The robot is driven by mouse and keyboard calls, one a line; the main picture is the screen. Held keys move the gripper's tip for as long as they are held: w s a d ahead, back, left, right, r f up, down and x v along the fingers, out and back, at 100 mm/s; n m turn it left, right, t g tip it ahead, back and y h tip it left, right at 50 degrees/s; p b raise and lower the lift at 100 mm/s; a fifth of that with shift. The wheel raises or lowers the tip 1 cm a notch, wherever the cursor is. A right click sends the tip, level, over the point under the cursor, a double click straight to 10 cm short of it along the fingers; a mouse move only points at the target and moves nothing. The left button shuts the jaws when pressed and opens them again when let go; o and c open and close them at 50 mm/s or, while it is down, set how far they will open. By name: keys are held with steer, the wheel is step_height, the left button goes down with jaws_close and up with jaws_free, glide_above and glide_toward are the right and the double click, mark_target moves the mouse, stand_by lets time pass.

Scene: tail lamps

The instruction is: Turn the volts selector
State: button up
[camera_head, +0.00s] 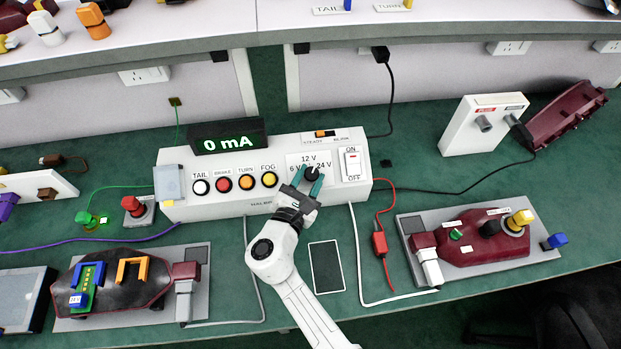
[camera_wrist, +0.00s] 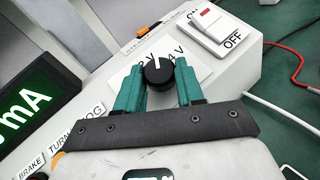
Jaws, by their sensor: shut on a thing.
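The volts selector (camera_head: 312,173) is a round black knob on the white control box (camera_head: 226,207), with labels 6 V, 12 V and 24 V around it. In the wrist view the knob (camera_wrist: 158,70) shows a white pointer line near its top. My gripper (camera_head: 306,184) has green fingers, one on each side of the knob. In the wrist view the gripper (camera_wrist: 159,80) is shut on the knob. The fingers partly cover the labels, so the exact setting cannot be told.
The ON/OFF switch (camera_head: 352,164) is just right of the knob. TAIL, BRAKE, TURN and FOG buttons (camera_head: 246,182) are to the left. The display (camera_head: 229,137) reads 0 mA. Lamp fixtures stand at left (camera_head: 115,283) and right (camera_head: 480,239). Cables cross the green bench.

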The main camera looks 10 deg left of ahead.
steer(key=m+h, duration=0.1)
steer(key=m+g+h+b, duration=0.2)
steer(key=m, duration=0.1)
steer(key=shift+w+a+f+h, duration=0.1)
steer(key=shift+a+h, duration=0.15)
steer(key=shift+h, duration=0.05)
steer(key=shift+r+m+g+h+b, duration=0.2)
steer(key=shift+m+g+h+b, duration=0.75)
steer(key=shift+m+g, duration=0.4)
steer(key=shift+m, duration=0.25)
steer(key=o, duration=1)
steer(key=shift+o, duration=0.2)
steer(key=b+v, duration=0.1)
steer(key=v, duration=0.9)
steer(key=shift+a+r, duration=0.15)
steer(key=shift+a, duration=0.15)
